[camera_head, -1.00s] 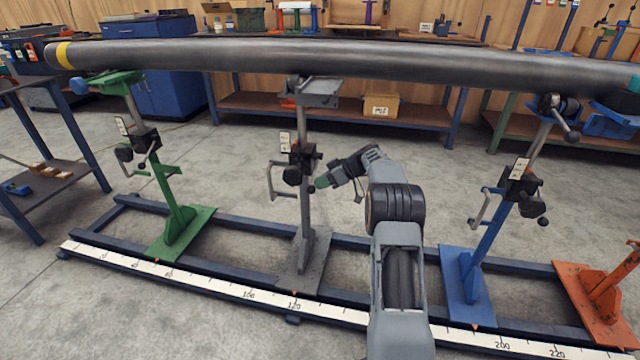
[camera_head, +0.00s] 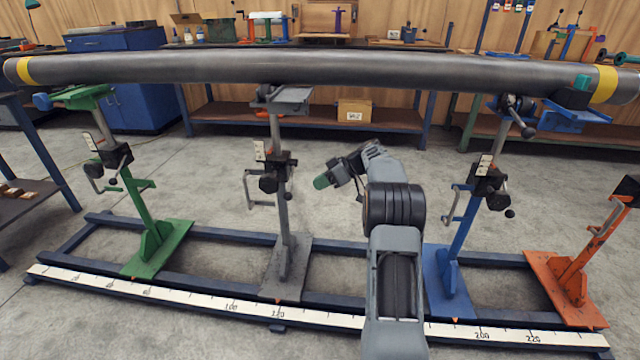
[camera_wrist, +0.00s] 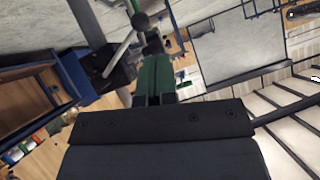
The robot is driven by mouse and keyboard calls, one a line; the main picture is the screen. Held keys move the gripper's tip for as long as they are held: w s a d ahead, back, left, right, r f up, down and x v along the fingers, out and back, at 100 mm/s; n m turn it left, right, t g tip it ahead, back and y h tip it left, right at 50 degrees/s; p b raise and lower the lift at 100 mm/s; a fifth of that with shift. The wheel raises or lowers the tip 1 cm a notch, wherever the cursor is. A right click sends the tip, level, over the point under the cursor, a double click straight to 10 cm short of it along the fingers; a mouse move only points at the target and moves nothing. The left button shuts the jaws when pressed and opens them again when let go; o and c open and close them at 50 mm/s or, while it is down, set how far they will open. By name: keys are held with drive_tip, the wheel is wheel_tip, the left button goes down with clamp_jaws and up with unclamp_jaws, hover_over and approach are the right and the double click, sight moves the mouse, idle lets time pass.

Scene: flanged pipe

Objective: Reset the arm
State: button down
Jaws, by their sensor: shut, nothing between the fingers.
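My gripper (camera_head: 321,182) is at the end of my folded arm, in the middle of the head view, pointing left. Its green fingers also show in the wrist view (camera_wrist: 153,78), closed together with nothing between them. In the head view it is just right of the grey stand (camera_head: 276,165), in front of it and seemingly apart from its clamp and crank. A stand's clamp and crank (camera_wrist: 118,68) appear close beyond the fingers in the wrist view.
A long dark pipe (camera_head: 300,68) with yellow bands rests across green (camera_head: 150,220), grey and blue (camera_head: 455,250) stands. An orange stand (camera_head: 575,270) is at right. All stand on a blue rail frame with a scale (camera_head: 180,300). Benches line the back wall; concrete floor lies between.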

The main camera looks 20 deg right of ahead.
drive_tip(key=s+a+r+m+g+h+p, duration=0.1)
drive_tip(key=s+a+r+m+h+p, duration=0.1)
drive_tip(key=s+a+r+p, duration=0.4)
drive_tip(key=s+a+r+m+h+p, duration=0.1)
drive_tip(key=s+a+r+p, duration=0.1)
drive_tip(key=r+p, duration=0.65)
drive_tip(key=s+a+r+m+g+h+p, duration=0.15)
drive_tip(key=s+a+r+p, duration=0.3)
drive_tip(key=r, duration=0.55)
drive_tip(key=s+a+r+m+h+p, duration=0.1)
drive_tip(key=s+r+m+h+p, duration=0.1)
drive_tip(key=s+r+p, duration=0.5)
drive_tip(key=s+a+r+m+t+h+p, duration=0.1)
drive_tip(key=s+a+r+m+h+p, duration=0.1)
drive_tip(key=s+r+p, duration=0.5)
drive_tip(key=s+m+h+p, duration=0.1)
drive_tip(key=s+p, duration=0.4)
drive_tip(key=shift+a+h, duration=0.3)
drive_tip(key=shift+h, duration=0.05)
drive_tip(key=shift+t, duration=0.25)
